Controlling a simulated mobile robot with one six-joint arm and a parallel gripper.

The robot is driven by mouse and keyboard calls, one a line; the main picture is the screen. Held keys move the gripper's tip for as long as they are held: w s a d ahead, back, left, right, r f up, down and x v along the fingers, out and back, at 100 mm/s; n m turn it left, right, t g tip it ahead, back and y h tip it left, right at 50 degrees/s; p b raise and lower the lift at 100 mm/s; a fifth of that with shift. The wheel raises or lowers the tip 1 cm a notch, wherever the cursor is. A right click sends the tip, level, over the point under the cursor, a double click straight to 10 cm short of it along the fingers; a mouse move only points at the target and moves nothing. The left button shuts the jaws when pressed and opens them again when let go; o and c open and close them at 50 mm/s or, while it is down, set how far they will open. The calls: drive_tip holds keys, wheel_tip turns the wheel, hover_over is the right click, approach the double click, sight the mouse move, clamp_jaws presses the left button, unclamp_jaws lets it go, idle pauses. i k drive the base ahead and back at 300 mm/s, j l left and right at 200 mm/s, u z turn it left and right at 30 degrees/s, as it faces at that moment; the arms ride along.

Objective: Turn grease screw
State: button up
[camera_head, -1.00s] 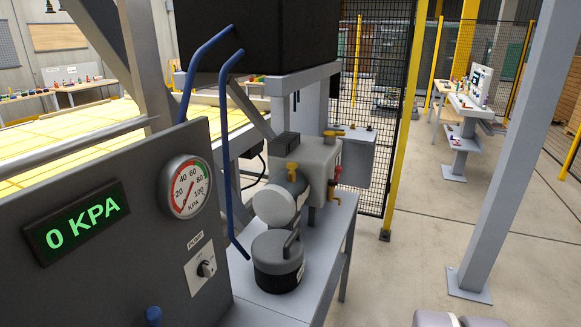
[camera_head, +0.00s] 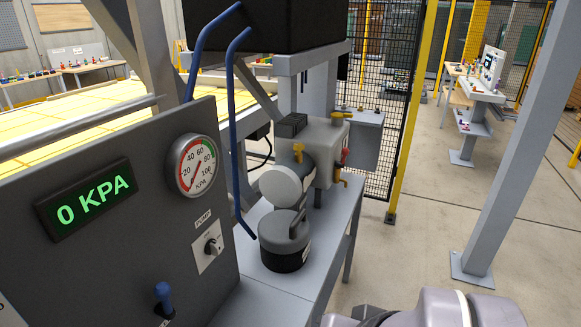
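I cannot pick out a grease screw for certain. A grey pump unit (camera_head: 325,150) with a round cylinder (camera_head: 288,184) stands on a grey bench (camera_head: 335,225) in the middle of the view. It has small yellow fittings: one on top of the cylinder (camera_head: 298,152), one on the upper right (camera_head: 337,116) and one low on the right side (camera_head: 341,178). A dark canister with a handle (camera_head: 285,245) stands in front of it. A rounded grey part of my arm shows at the bottom right, apart from the pump. My gripper is not in view.
A dark control panel (camera_head: 110,250) at the left carries a green display reading 0 KPA (camera_head: 88,199), a round gauge (camera_head: 193,166), a pump knob (camera_head: 211,246) and a blue lever (camera_head: 164,298). Blue bent tubes (camera_head: 234,120) rise beside the bench. A grey post (camera_head: 510,150) stands right; floor between is clear.

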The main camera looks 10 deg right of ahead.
sight(299, 147)
drive_tip(key=i+l+u, duration=0.65)
drive_tip(key=i, duration=0.15)
